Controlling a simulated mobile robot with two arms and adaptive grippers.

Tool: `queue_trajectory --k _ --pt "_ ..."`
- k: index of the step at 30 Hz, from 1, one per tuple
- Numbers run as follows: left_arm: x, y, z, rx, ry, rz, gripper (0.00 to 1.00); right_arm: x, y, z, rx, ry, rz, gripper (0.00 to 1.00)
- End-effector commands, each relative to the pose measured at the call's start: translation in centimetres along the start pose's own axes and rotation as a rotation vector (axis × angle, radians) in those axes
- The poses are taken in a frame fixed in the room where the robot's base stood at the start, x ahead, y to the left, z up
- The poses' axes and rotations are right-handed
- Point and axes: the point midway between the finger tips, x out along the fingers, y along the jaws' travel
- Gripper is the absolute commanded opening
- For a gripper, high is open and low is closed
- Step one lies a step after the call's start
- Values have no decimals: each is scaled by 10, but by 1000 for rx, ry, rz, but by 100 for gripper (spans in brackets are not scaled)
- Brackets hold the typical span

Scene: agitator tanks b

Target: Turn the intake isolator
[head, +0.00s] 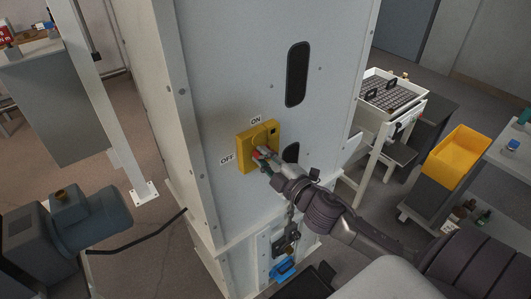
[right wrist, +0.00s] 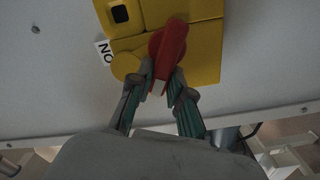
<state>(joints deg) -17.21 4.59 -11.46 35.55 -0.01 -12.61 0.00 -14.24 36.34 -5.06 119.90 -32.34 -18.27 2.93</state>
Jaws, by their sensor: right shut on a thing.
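The intake isolator is a yellow box (head: 246,158) on the front of a tall pale cabinet, with an ON label (head: 256,119) above it and an OFF label (head: 227,160) at its left. Its red handle shows between my fingers in the right wrist view (right wrist: 171,42), slightly tilted there. My right gripper (right wrist: 162,84) is shut on the red handle's lower end. In the head view my right gripper (head: 264,160) reaches the box from the lower right and hides most of the handle. My left gripper is not in view.
The cabinet (head: 225,80) has dark slots and a blue-handled fitting (head: 283,268) below my right arm. A blue-grey motor (head: 90,215) stands at lower left. A white tray stand (head: 380,125) and a yellow bin (head: 457,155) are at right. Floor shows between them.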

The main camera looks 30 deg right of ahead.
Motion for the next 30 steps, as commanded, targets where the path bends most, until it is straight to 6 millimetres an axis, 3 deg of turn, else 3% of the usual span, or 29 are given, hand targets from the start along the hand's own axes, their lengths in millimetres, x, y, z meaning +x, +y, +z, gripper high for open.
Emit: queue_trajectory --k 15,30 --pt "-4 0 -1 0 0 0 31 0 -10 1 -394 2 0 0" --pt "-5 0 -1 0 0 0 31 0 -13 3 -505 2 -1 0"
